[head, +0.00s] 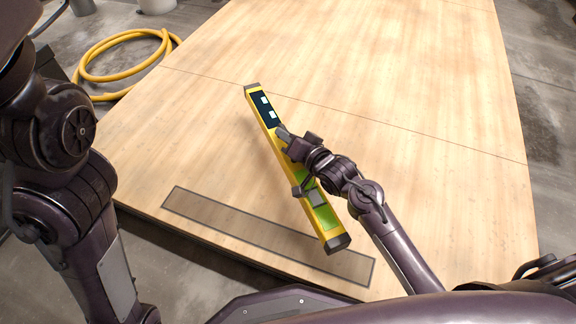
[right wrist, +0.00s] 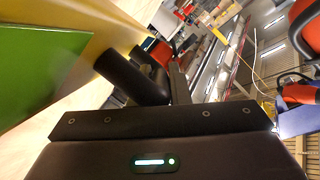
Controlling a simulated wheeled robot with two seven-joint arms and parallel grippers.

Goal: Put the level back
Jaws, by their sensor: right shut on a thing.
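The level (head: 269,125) is a long yellow bar with dark end caps, a dark panel with pale windows and green faces. In the head view it lies diagonally across the picture over the wooden table. My right gripper (head: 292,163) is shut on it near its middle. Its yellow and green side also shows close up in the right wrist view (right wrist: 40,65). A dark, outlined rectangular strip (head: 230,222) is marked along the table's near edge. The level's lower end overlaps that strip in the picture; I cannot tell the height between them. My left gripper is not in view.
The wooden table top (head: 400,90) is otherwise bare, with wide free room beyond and to the right of the level. A coiled yellow hose (head: 100,55) lies on the concrete floor at the left.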

